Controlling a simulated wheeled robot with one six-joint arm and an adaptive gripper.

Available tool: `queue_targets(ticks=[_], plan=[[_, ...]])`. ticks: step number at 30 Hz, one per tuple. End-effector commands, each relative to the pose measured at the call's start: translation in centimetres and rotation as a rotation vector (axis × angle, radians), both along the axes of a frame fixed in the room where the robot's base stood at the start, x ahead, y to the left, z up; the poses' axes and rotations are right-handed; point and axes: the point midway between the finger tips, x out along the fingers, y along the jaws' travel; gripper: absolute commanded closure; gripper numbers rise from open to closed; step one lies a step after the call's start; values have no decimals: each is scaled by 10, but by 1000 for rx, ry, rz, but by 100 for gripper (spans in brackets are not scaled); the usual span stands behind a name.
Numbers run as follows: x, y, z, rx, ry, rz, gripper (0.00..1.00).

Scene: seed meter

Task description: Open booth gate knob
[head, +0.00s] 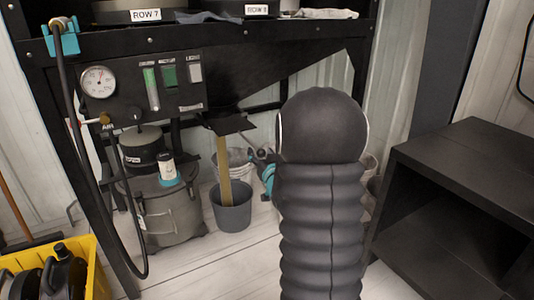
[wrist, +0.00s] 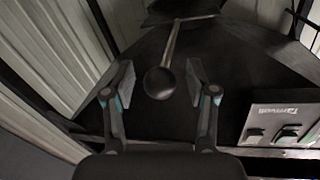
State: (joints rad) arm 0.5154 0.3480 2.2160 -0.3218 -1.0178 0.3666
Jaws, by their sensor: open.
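In the wrist view a round dark knob (wrist: 159,83) sits at the end of a thin rod (wrist: 172,42) that runs back to a dark plate. My gripper (wrist: 158,90) is open, with one finger on each side of the knob in the picture. A gap shows on both sides, and I see no contact. How deep the knob lies between the fingers I cannot tell. In the head view my dark sleeved arm hides much of the area; a teal part of my gripper (head: 268,178) shows beside it, under the black chute, and the knob is not clear there.
A grey bucket (head: 231,210) stands below the black chute lip (head: 232,125), with a tan strip between them. A gauge panel (head: 150,90), a vacuum canister (head: 160,205) and a hanging hose are at left. A yellow crate (head: 88,262) is lower left; a black shelf (head: 460,170) is at right.

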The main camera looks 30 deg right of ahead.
Motion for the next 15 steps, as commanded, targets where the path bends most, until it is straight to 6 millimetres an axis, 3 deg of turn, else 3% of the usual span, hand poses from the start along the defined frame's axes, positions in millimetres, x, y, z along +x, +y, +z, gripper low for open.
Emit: queue_targets(ticks=[7,15], plan=[[-14,3,0,0,0,-1,43],[-65,15,0,0,1,-2,43]])
